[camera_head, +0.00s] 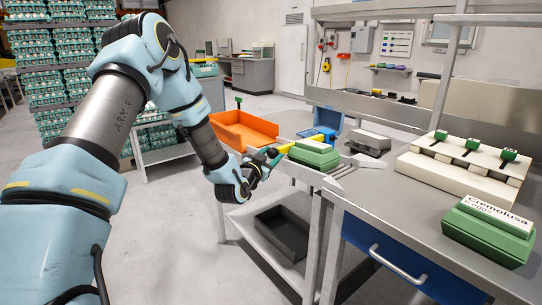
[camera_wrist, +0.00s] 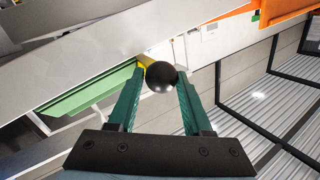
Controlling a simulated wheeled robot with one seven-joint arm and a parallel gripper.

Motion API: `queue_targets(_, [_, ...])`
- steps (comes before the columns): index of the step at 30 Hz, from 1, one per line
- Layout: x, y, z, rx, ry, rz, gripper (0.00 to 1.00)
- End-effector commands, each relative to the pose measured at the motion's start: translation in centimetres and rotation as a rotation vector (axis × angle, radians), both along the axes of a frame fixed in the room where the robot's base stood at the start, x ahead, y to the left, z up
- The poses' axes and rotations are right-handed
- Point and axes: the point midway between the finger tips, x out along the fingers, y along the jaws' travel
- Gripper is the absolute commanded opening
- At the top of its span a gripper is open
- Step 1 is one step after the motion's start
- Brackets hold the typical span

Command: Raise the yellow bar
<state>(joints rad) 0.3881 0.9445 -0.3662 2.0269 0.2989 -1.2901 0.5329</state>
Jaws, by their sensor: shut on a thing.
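The yellow bar (camera_head: 285,148) is seen in the head view at the left end of the worktable, beside a green egg carton (camera_head: 315,153). In the wrist view a short piece of the yellow bar (camera_wrist: 146,61) shows behind a black ball knob (camera_wrist: 161,77) at its end. My gripper (camera_head: 270,156) is at this knob. In the wrist view the green fingers of my gripper (camera_wrist: 161,85) are on either side of the knob, shut on it. The far part of the bar is hidden by the carton.
An orange tray (camera_head: 243,130) and a blue bin (camera_head: 328,122) stand behind my gripper. A dark bin (camera_head: 283,232) sits on the lower shelf. A labelled green carton (camera_head: 490,230) and a cream rack (camera_head: 458,175) stand on the table at right. The floor at left front is clear.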

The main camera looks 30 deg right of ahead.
Motion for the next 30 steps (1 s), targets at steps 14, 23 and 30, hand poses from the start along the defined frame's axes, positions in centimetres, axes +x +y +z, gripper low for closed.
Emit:
queue_targets(14, [0.3, 0.2, 0.1, -0.001, -0.003, 0.008, 0.00])
queue_targets(23, [0.4, 0.3, 0.6, 0.012, -0.002, 0.009, 0.00])
queue_targets(30, [0.4, 0.0, 3.9, 0.098, 0.011, 0.009, 0.00])
